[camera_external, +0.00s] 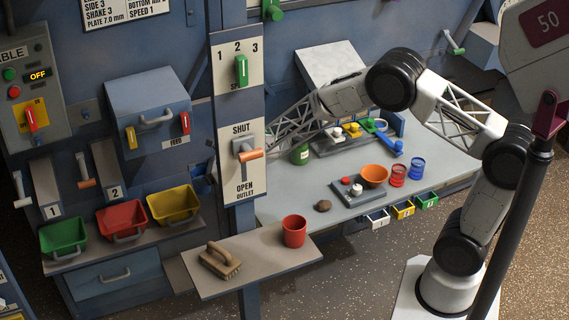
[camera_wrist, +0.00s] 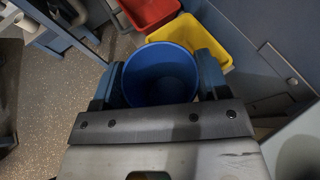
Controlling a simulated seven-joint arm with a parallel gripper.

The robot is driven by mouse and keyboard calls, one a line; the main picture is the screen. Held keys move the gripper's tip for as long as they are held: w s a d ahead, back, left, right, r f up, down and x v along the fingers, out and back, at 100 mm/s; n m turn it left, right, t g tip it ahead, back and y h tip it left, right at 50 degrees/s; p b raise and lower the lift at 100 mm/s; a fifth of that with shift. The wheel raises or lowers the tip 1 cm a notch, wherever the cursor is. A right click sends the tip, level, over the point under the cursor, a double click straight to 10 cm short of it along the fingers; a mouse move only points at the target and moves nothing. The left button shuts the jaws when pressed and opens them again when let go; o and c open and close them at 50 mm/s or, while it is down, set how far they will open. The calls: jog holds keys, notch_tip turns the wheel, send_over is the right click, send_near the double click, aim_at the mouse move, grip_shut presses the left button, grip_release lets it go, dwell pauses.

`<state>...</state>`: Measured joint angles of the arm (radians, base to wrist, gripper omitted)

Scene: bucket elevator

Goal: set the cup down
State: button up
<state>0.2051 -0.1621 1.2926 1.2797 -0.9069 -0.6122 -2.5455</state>
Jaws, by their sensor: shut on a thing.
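In the wrist view a blue cup (camera_wrist: 160,72) sits between the two fingers of my gripper (camera_wrist: 159,82). The fingers press on its left and right sides, and I look into its open, empty-looking top. The yellow bin (camera_wrist: 203,40) and the red bin (camera_wrist: 149,10) lie just beyond the cup in that view. A red cup (camera_external: 294,231) stands upright on the front shelf.
The shelf (camera_external: 270,272) also carries a brush (camera_external: 220,261). Green (camera_external: 63,237), red (camera_external: 121,219) and yellow (camera_external: 173,204) bins stand on the left ledge. The upright panel (camera_external: 240,110) has an outlet lever (camera_external: 247,152). An orange bowl (camera_external: 374,175) is on the grey table.

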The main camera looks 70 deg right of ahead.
jog(key=s+d+r, duration=0.2)
jog(key=s+d, duration=0.2)
jog(key=s, duration=0.5)
jog(key=s+d+r, duration=0.3)
jog(key=s+d, duration=0.1)
jog(key=s, duration=0.6)
jog(key=s+d+r+y, duration=0.1)
jog(key=s+d+r, duration=0.1)
jog(key=s+d, duration=0.3)
jog(key=s, duration=0.4)
jog(key=shift+s+r+n, duration=0.15)
jog(key=shift+n, duration=0.25)
jog(key=shift+f, duration=2.2)
jog(key=shift+f, duration=1.8)
jog(key=shift+f, duration=0.15)
